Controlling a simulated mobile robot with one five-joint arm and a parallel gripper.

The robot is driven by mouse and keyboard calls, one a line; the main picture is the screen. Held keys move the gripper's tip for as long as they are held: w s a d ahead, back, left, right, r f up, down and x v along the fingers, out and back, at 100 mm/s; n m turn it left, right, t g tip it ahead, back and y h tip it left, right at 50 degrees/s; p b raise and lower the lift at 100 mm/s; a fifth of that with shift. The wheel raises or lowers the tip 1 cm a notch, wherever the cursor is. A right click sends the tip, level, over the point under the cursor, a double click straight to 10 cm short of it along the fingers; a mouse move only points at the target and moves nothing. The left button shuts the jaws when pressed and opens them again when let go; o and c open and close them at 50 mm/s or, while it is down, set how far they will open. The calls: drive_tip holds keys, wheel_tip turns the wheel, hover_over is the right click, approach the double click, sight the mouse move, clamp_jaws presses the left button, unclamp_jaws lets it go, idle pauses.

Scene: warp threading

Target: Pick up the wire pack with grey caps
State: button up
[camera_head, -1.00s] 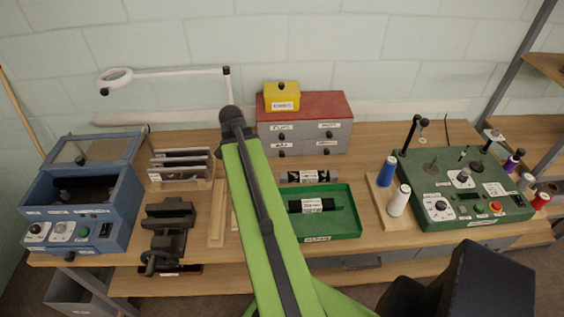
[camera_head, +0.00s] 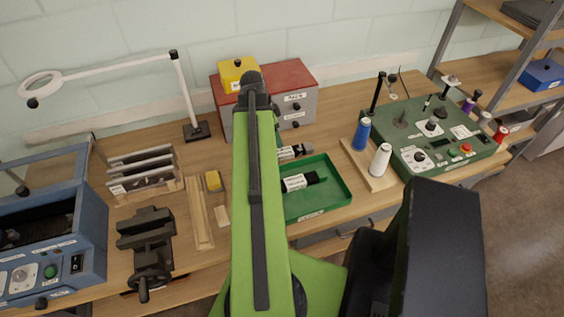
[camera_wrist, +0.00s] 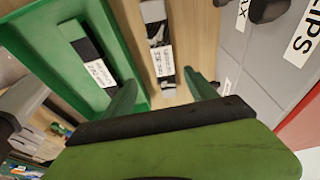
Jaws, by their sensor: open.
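The wire pack with grey caps (camera_head: 289,153) lies on the bench behind the green tray, partly hidden by my arm in the head view. In the wrist view the same pack (camera_wrist: 158,36) shows a white label and lies ahead of my gripper, in line with the gap between the fingers. My gripper (camera_wrist: 163,92) is open and empty; its two green fingers are apart.
A grey drawer box with a red top (camera_head: 294,80) stands just behind the pack, close to my gripper at right in the wrist view. Blue (camera_head: 361,134) and white (camera_head: 380,160) spools stand right of the tray. A dark vise (camera_head: 148,240) is at left.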

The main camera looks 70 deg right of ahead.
drive_tip(key=b, duration=0.4)
hover_over(283, 152)
drive_tip(key=w+a, duration=0.1)
drive_tip(key=a, duration=0.1)
drive_tip(key=x, duration=0.3)
drive_tip(key=w+x, duration=0.1)
drive_tip(key=x, duration=0.1)
drive_tip(key=shift+a+f, duration=0.25)
drive_tip(key=shift+f, duration=0.2)
drive_tip(key=shift+s, duration=0.1)
drive_tip(key=b+x, duration=0.5)
drive_tip(key=shift+d+f, duration=0.15)
drive_tip(key=shift+d, duration=0.3)
drive_tip(key=shift+r, duration=0.2)
clamp_jaws()
